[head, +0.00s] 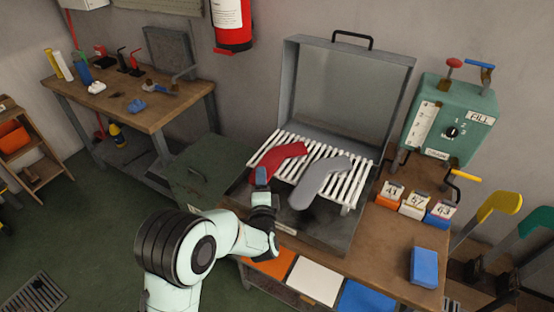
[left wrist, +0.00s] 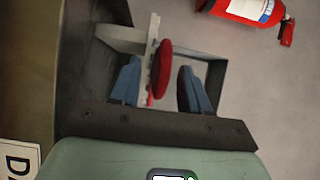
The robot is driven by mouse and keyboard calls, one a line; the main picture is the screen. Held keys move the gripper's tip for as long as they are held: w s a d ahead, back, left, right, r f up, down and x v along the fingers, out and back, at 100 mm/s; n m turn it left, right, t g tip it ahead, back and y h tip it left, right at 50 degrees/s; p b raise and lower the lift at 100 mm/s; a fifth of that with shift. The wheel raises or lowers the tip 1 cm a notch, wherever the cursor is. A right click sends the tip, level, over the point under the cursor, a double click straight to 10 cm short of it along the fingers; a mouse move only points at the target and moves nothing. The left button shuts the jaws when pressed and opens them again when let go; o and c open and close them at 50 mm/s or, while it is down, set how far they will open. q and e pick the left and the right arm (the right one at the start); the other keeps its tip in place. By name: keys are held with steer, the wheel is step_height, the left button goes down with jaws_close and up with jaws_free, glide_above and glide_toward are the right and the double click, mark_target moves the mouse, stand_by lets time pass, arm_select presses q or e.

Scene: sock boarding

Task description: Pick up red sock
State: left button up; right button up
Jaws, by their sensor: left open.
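The red sock (head: 277,160) lies flat on the white slatted rack (head: 340,183) inside the open grey metal case, at its left side. A grey sock (head: 318,180) lies on the same rack to its right. My left gripper (head: 262,178) is at the near end of the red sock and hides part of it. In the left wrist view the gripper (left wrist: 160,88) is open, and the red sock (left wrist: 160,68) shows edge-on between its two blue fingers, with a gap on each side. I cannot tell whether its edge reaches between the fingertips. My right gripper is not in view.
The case's lid (head: 345,90) stands open behind the rack. A green machine with levers (head: 452,118) stands to the right. Small numbered boxes (head: 414,204) and a blue block (head: 424,267) are on the bench (head: 400,255). A fire extinguisher (head: 232,25) hangs on the wall.

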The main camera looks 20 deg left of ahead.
arm_select(q)
steer(key=c, duration=0.8)
